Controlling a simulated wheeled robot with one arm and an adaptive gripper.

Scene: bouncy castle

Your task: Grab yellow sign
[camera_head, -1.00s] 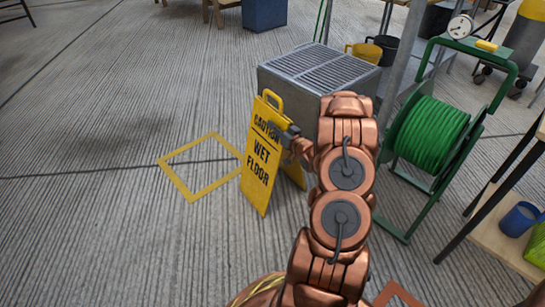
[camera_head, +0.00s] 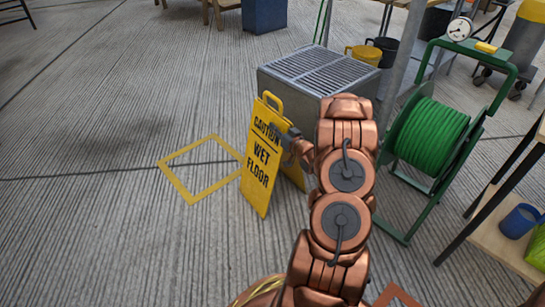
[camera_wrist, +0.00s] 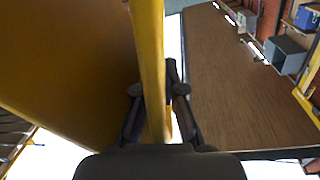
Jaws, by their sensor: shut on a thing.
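The yellow sign (camera_head: 262,165) reads "CAUTION WET FLOOR" and stands upright like an A-frame on the grey floor, with a handle loop at its top. My gripper (camera_head: 284,133) reaches it from the right and is shut on the upper right edge of its front panel. In the wrist view, the two fingers of my gripper (camera_wrist: 160,105) lie on either side of the yellow panel edge of the sign (camera_wrist: 149,60). The fingertips are partly hidden behind the panel in the head view.
A yellow square outline (camera_head: 190,192) is marked on the floor left of the sign. A grey grated box (camera_head: 305,82) stands close behind it. A green hose reel (camera_head: 430,135) and a wooden shelf (camera_head: 500,245) are on the right. The floor at left is clear.

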